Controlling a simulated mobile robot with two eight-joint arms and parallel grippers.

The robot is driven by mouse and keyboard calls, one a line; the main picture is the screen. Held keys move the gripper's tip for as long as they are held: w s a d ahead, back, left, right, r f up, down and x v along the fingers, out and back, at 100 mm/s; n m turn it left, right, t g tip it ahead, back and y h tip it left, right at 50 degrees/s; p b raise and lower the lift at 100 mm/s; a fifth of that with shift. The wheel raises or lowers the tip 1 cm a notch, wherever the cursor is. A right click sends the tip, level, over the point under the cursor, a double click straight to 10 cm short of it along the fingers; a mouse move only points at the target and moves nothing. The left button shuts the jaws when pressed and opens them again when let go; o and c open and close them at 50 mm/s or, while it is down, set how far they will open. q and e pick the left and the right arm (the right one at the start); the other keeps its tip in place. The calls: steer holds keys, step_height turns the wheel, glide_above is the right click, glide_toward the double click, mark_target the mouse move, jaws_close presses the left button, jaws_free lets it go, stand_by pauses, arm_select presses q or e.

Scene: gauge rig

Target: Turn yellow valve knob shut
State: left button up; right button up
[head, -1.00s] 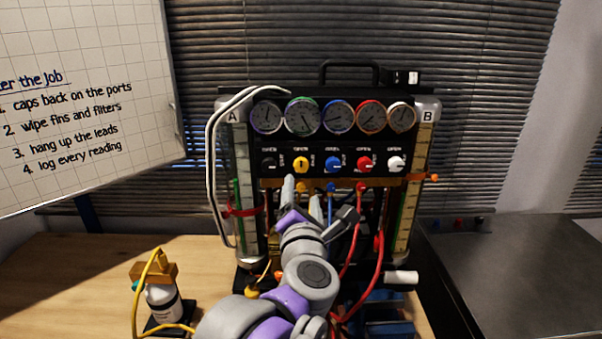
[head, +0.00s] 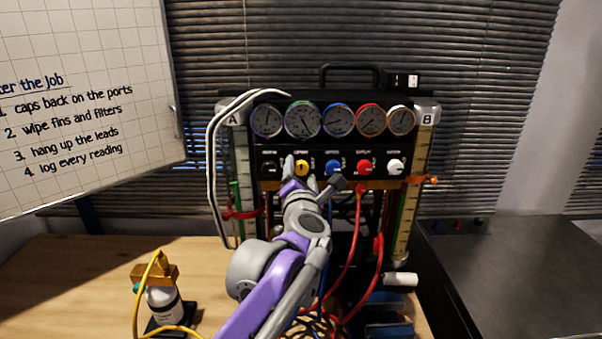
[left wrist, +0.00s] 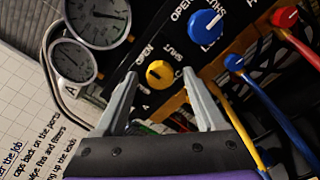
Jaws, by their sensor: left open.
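The yellow valve knob (head: 302,168) sits in the row of knobs on the black gauge panel, between a black knob and a blue knob. In the left wrist view the yellow knob (left wrist: 159,73) lies ahead of and between the fingertips, with OPEN and SHUT lettering beside it. My left gripper (head: 298,163) is open and empty, its fingers pointing at the panel. In the left wrist view the left gripper (left wrist: 160,78) has a finger on either side of the knob's line; whether they reach around it I cannot tell. My right gripper is not in view.
The blue knob (head: 333,167) is close on the right, the black knob (head: 268,167) on the left. Red hoses (head: 354,240) hang below the panel. A bottle (head: 163,303) with a yellow lead stands on the wooden table (head: 80,265), which has free room at left.

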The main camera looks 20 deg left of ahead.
arm_select(q)
jaws_close()
steer(key=shift+m, duration=0.3)
steer(key=m, duration=0.8)
steer(key=shift+b, duration=0.3)
steer(key=m, duration=0.4)
steer(key=shift+b, duration=0.3)
steer(key=m, duration=0.5)
steer(key=shift+r+b, duration=0.1)
steer(key=shift+b, duration=0.25)
steer(key=shift+m, duration=0.3)
